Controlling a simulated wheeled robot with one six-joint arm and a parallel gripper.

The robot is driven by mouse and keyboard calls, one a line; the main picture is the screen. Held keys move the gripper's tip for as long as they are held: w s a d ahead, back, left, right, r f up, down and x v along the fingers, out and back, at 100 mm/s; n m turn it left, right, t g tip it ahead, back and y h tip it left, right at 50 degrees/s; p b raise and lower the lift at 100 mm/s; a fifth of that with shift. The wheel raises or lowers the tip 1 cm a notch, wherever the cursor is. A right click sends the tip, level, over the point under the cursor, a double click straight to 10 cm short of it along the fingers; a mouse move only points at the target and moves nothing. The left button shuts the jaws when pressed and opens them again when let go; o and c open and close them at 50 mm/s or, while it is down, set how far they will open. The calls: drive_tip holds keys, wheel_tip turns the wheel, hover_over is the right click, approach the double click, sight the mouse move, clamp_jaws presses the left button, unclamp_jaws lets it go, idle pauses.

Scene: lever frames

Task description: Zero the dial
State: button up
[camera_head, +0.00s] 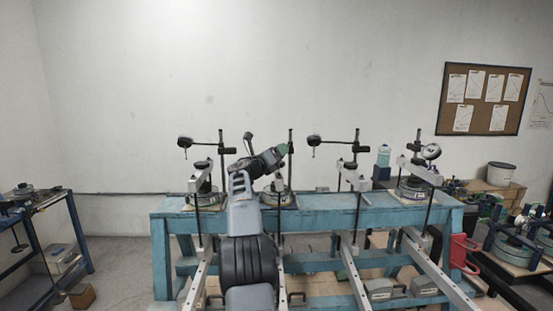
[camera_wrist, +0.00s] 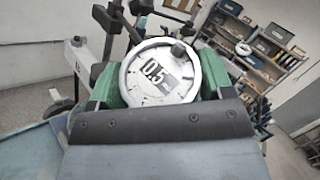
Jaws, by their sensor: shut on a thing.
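My gripper (camera_wrist: 160,84) is shut on a round dial (camera_wrist: 143,92) in the wrist view, with a green pad on each side of its silver rim. The dial has a white face with a tilted dark label that seems to read 0.5. A small black knob shows at its upper right edge. I cannot make out a pointer. In the head view my gripper (camera_head: 277,157) is at the second lever frame from the left, above its round base (camera_head: 279,200). My arm hides most of that frame, and the held dial is not clear there.
A blue bench (camera_head: 330,219) carries several lever frames with posts and gauges. Long lever beams (camera_head: 352,271) stick out towards me. A blue side table (camera_head: 68,252) stands left.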

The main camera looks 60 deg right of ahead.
drive_tip(key=shift+m+g, duration=0.5)
drive_tip(key=shift+g, duration=0.1)
drive_tip(key=o, duration=0.9)
drive_tip(key=shift+o, duration=0.2)
drive_tip(key=b+v, duration=0.5)
drive_tip(key=v, duration=0.8)
drive_tip(key=shift+a+f, duration=0.35)
